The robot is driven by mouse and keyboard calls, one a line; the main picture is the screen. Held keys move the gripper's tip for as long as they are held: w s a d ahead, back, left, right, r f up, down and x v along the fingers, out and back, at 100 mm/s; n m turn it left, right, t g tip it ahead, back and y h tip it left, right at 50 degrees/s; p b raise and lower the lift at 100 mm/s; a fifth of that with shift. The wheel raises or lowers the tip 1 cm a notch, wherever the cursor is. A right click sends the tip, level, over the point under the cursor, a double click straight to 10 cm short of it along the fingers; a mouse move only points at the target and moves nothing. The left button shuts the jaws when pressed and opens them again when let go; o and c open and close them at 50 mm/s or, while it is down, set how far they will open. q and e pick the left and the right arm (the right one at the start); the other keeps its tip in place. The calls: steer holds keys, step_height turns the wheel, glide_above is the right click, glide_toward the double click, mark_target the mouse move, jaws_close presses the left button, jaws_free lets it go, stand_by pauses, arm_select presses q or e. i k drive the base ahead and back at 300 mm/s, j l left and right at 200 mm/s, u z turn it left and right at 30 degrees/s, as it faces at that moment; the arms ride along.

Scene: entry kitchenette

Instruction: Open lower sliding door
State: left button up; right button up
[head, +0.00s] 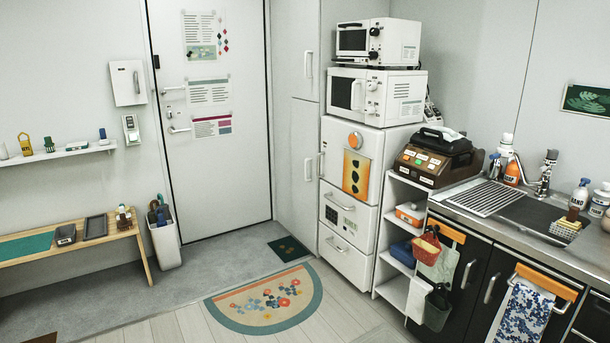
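No sliding door can be told for certain in the head view. The tall white cabinet beside the entrance door has an upper door (291,50) and a lower door (294,160), each with an upright handle; both look shut. Under the sink are dark cupboard doors (472,285) with metal handles; they look shut, and hanging cloths and bags partly cover them. Neither of my grippers is in view.
A white fridge (340,218) with drawers stands beside the tall cabinet, with two microwaves (385,95) stacked on it. A half-round mat (265,298) lies on the floor. A wooden bench (120,238) and bin (165,240) stand left.

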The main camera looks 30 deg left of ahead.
mark_target(305, 113)
steer(key=i+j+u, duration=0.65)
steer(key=i, duration=0.2)
steer(key=i+j+u, duration=0.2)
steer(key=i+u, duration=0.45)
steer(key=i, duration=0.25)
steer(key=i+z, duration=0.1)
steer(key=i, duration=0.4)
steer(key=i+j+z, duration=0.1)
steer(key=i, duration=0.4)
steer(key=i+j+z, duration=0.1)
steer(key=i, duration=0.35)
steer(key=i+j+z, duration=0.25)
steer(key=i+z, duration=0.15)
steer(key=i+j+z, duration=0.85)
steer(key=i+j, duration=0.05)
steer(key=j, duration=0.1)
